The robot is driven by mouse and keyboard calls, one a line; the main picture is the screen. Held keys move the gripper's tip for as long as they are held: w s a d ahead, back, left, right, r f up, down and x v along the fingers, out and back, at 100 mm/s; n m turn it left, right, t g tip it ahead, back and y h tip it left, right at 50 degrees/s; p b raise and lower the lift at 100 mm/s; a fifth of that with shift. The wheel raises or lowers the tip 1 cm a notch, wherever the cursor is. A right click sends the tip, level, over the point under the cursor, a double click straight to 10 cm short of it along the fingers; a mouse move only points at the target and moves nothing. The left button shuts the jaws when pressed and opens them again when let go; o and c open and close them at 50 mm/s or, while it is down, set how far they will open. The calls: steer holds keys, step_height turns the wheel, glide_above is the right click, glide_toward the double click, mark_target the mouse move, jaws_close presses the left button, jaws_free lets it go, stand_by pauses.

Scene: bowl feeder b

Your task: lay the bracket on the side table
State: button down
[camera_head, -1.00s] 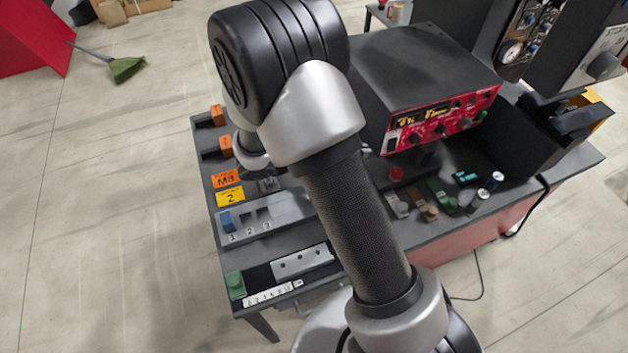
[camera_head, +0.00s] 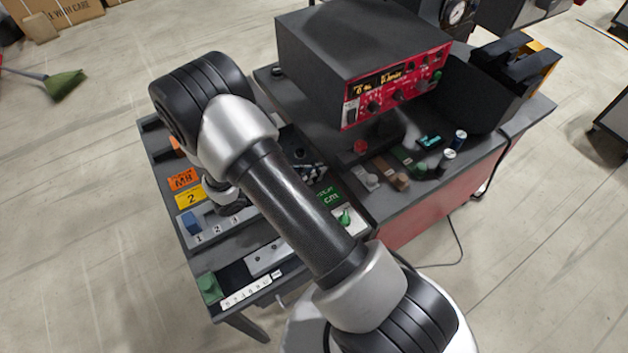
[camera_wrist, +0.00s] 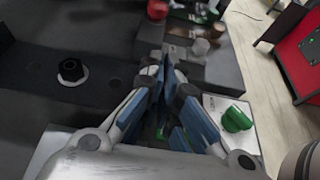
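I cannot pick out the bracket for certain. A grey plate with holes (camera_head: 270,258) lies near the front edge of the bench and may be it. In the wrist view my gripper (camera_wrist: 169,76) has blue-padded fingers that lean together, with their tips close to each other. No separate part shows clearly between the tips. The fingers are over the bench, between a black knob (camera_wrist: 72,70) and a green knob (camera_wrist: 236,119). In the head view my arm hides much of the gripper. No surface is clearly marked as the side table.
A red-fronted instrument box (camera_head: 395,85) stands at the back of the bench. A blue block (camera_head: 192,222) sits beside number 1 on a numbered strip. Small parts, one a teal block (camera_head: 429,141), lie right of centre. A dark bin (camera_head: 480,95) stands at the right.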

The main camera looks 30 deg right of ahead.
step_height(320, 180, down, 3)
steer(key=shift+f+b, duration=0.1)
steer(key=shift+b, duration=0.3)
steer(key=shift+f+b, duration=0.5)
steer(key=shift+f, duration=0.1)
steer(key=c, duration=1.8)
jaws_free()
steer(key=shift+r, duration=0.15)
